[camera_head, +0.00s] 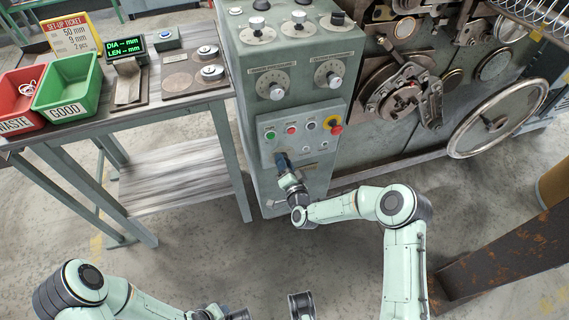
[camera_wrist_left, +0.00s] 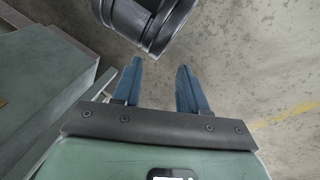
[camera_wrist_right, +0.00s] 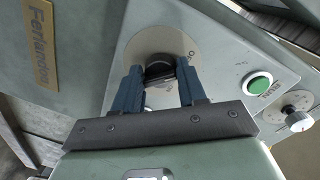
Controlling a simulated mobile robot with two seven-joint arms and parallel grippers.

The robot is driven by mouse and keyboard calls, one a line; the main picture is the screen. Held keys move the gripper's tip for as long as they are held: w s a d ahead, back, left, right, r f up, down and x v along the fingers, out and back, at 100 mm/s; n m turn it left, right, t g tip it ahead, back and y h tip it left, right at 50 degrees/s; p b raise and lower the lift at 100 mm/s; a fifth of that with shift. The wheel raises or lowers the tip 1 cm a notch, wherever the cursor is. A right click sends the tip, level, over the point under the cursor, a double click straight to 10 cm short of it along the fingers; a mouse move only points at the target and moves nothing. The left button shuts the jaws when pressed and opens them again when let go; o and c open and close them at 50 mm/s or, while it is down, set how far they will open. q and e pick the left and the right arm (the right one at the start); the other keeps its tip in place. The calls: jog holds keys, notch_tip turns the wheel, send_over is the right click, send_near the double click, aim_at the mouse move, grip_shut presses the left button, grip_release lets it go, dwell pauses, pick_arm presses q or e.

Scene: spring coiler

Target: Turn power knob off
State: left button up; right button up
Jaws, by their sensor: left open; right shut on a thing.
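The power knob (camera_wrist_right: 158,70) is a dark knob on a round pale dial plate (camera_wrist_right: 140,50) with "O" lettering at its right, seen in the right wrist view. My right gripper (camera_wrist_right: 161,78) has its blue fingers on either side of the knob and is shut on it. In the head view the right gripper (camera_head: 282,162) is at the lower part of the grey-green control cabinet (camera_head: 303,178), and it hides the knob there. My left gripper (camera_wrist_left: 158,80) is open and empty above the floor, away from the cabinet.
Green (camera_head: 270,135) and red (camera_head: 291,130) buttons and a red emergency stop (camera_head: 334,124) are close above the right gripper. Two dial knobs (camera_head: 277,91) sit higher. A table (camera_head: 125,118) with a green bin (camera_head: 68,88) and red bin (camera_head: 18,98) stands left. A handwheel (camera_head: 497,122) is right.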

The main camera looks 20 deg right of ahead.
jog(key=shift+w+d+r, duration=0.1)
jog(key=shift+r, duration=0.15)
jog(key=o, duration=1)
jog(key=shift+f, duration=0.1)
pick_arm(q)
jog(key=shift+g+h, duration=0.3)
jog(key=shift+g, duration=0.3)
jog(key=s+r, duration=0.1)
jog(key=s+d+p, duration=0.1)
jog(key=s+r+p, duration=0.1)
jog(key=shift+s+d+r, duration=0.3)
jog(key=shift+d+r, duration=0.05)
jog(key=shift+d, duration=0.05)
pick_arm(e)
jog(key=s+r, duration=0.1)
jog(key=s, duration=1.2)
jog(key=shift+s+d, duration=0.15)
jog(key=shift+s, duration=0.05)
